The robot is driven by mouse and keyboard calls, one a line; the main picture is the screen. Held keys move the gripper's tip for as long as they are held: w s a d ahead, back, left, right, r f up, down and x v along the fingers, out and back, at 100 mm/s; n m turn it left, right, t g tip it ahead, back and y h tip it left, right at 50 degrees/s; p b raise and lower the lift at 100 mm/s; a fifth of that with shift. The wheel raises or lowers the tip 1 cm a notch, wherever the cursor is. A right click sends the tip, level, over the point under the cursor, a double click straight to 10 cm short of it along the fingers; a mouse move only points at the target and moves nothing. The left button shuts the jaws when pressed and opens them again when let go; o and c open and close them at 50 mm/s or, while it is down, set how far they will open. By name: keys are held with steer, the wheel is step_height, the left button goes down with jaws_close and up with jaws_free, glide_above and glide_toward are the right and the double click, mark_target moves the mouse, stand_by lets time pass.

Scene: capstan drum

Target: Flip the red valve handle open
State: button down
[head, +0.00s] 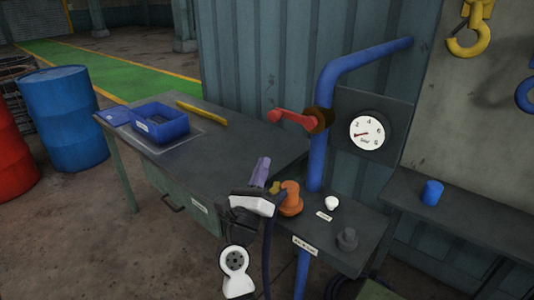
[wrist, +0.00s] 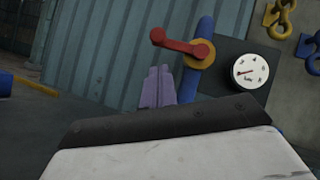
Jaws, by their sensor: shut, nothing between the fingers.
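The red valve handle (head: 293,119) sits on the blue vertical pipe (head: 327,88) and points to the left, crosswise to the pipe. Its hub meets a dark yellow-brown collar (head: 319,120). In the wrist view the red handle (wrist: 182,45) also points left, slightly up, from its yellow collar (wrist: 200,55). My gripper (head: 262,163) has purple fingers, shut and empty, pointing up. It is below and left of the handle, apart from it. In the wrist view my fingertips (wrist: 158,70) show just below the handle's free end.
A pressure gauge (head: 367,132) is on a dark panel right of the pipe. A blue bin (head: 160,122) and yellow bar (head: 202,112) lie on the table at left.

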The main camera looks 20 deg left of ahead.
steer(key=p, duration=0.3)
glide_toward(291, 119)
steer(key=w+a+r, duration=0.1)
steer(key=w, duration=0.1)
steer(key=w+a+r, duration=0.1)
steer(key=w+a, duration=0.1)
steer(key=shift+a+r, duration=0.15)
